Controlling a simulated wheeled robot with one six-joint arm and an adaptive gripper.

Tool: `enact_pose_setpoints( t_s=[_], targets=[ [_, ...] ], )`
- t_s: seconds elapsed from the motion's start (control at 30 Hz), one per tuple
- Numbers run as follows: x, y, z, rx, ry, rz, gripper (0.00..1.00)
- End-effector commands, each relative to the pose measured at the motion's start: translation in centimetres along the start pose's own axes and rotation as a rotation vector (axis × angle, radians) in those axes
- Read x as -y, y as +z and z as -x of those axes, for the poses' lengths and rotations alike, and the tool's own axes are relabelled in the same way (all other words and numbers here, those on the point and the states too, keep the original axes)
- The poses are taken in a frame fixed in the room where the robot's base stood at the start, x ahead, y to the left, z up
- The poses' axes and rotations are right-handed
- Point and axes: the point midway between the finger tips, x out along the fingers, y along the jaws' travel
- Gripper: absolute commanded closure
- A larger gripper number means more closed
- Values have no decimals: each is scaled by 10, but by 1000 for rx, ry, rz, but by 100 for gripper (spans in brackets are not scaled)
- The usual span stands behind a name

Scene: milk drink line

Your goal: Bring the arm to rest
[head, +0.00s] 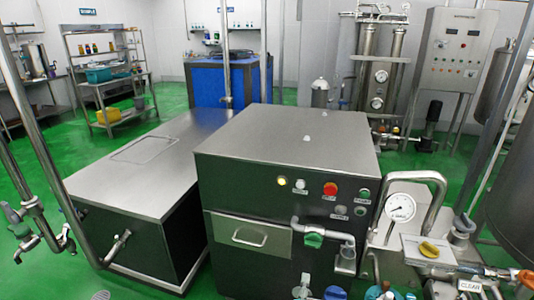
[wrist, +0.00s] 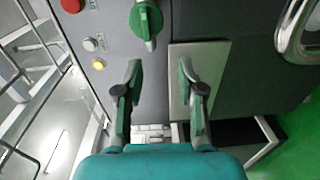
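My gripper (wrist: 160,72) shows in the wrist view with its two fingers apart and nothing between them. It is open in front of the dark grey front of a machine. The arm and gripper do not show in the head view. In the wrist view a green knob (wrist: 146,20) is just beyond the fingertips, and I cannot tell how far. A red button (wrist: 72,5), a pale button (wrist: 90,44) and a lit yellow lamp (wrist: 98,64) are to the left of the fingers.

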Motion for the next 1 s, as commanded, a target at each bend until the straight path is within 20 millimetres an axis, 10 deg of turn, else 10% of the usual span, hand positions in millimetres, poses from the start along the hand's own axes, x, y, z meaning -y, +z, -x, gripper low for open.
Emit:
enact_pose_setpoints(
  t_s=[0.5, 1.0],
  targets=[
    [98, 93, 182, -113, -287, -397, 61],
    [64, 150, 360, -136, -441, -879, 61]
  ],
)
